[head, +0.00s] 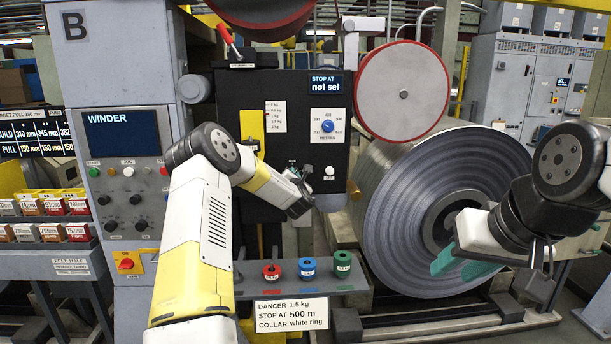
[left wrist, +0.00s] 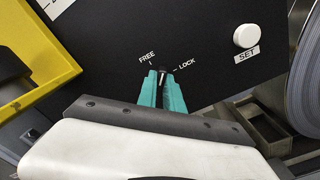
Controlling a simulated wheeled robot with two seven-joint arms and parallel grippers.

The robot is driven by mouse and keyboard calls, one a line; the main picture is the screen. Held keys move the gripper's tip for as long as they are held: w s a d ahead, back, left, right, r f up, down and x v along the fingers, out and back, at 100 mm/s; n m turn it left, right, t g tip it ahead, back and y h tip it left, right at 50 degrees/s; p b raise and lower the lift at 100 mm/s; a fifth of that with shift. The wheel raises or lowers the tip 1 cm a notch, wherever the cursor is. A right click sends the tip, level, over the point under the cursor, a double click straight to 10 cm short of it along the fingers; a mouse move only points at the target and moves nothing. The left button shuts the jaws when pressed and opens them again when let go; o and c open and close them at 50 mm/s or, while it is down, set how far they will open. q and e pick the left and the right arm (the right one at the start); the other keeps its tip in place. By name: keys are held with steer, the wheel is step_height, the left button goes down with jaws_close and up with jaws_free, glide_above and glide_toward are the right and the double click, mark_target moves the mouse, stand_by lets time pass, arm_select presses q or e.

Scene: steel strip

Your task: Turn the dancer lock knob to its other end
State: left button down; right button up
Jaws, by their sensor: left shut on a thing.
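The dancer lock knob (left wrist: 163,71) is a small dark knob on the black panel, between the labels FREE (left wrist: 147,57) and LOCK (left wrist: 187,65). In the left wrist view the teal fingers of my left gripper (left wrist: 162,84) are shut on it from below. The fingers cover much of the knob, so I cannot tell which label it points to. In the head view my left gripper (head: 303,178) is at the lower right of the black panel and hides the knob. My right gripper (head: 461,264) is open and empty in front of the large steel coil.
The white SET button (left wrist: 246,36) is right of the knob; it also shows in the head view (head: 329,171). A yellow frame (left wrist: 40,50) stands at the left. The steel coil (head: 400,185) is to the right. Red, blue and green weights (head: 307,267) stand below the panel.

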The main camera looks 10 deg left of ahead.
arm_select(q)
steer(key=shift+d+f+m, duration=0.1)
steer(key=shift+f+m, duration=0.05)
steer(key=shift+m, duration=2.25)
steer(key=shift+f+m, duration=0.15)
steer(key=shift+m, duration=2.25)
steer(key=c, duration=1.5)
jaws_free()
steer(key=shift+v, duration=3.9)
steer(key=shift+r, duration=0.15)
